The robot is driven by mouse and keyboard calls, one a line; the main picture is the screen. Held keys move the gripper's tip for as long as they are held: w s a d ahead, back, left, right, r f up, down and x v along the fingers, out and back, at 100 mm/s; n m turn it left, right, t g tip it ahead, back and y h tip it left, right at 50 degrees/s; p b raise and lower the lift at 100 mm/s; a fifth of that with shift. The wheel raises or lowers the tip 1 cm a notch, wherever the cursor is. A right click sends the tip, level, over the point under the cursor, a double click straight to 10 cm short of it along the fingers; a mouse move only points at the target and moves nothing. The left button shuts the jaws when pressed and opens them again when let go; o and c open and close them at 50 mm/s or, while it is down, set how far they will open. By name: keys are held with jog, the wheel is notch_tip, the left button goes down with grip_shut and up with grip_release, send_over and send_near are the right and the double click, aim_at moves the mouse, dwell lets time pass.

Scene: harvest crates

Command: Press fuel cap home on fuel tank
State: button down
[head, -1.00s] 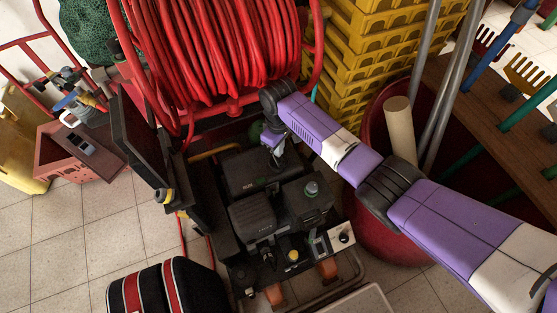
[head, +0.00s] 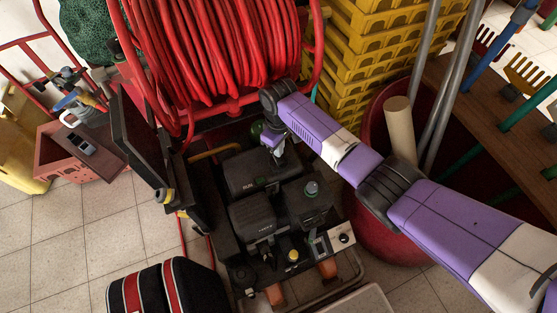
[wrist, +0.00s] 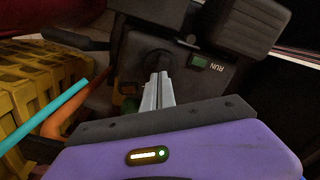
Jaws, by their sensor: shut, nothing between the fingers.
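The fuel tank (head: 243,172) is a black box on top of the dark machine, below the red hose reel. Its flat top also shows in the wrist view (wrist: 213,80), with a green label reading RUN. The fuel cap (wrist: 156,58) looks like a dark round disc on that top, partly hidden behind my fingertips. My gripper (wrist: 158,77) is shut and empty, with its two pale fingers together and pointing at the cap. I cannot tell whether the tips touch it.
The red hose reel (head: 215,55) stands close behind. Stacked yellow crates (head: 375,45) and a red tub (head: 372,233) are to the right. A dark panel (head: 138,135) rises at the left. Tiled floor (head: 60,235) is open at the lower left.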

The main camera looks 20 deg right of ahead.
jog(key=shift+f, duration=0.15)
jog(key=shift+f+b, duration=0.85)
jog(key=shift+f, duration=0.15)
notch_tip(320, 180, up, 6)
jog(key=p, duration=0.6)
jog(key=shift+r, duration=0.15)
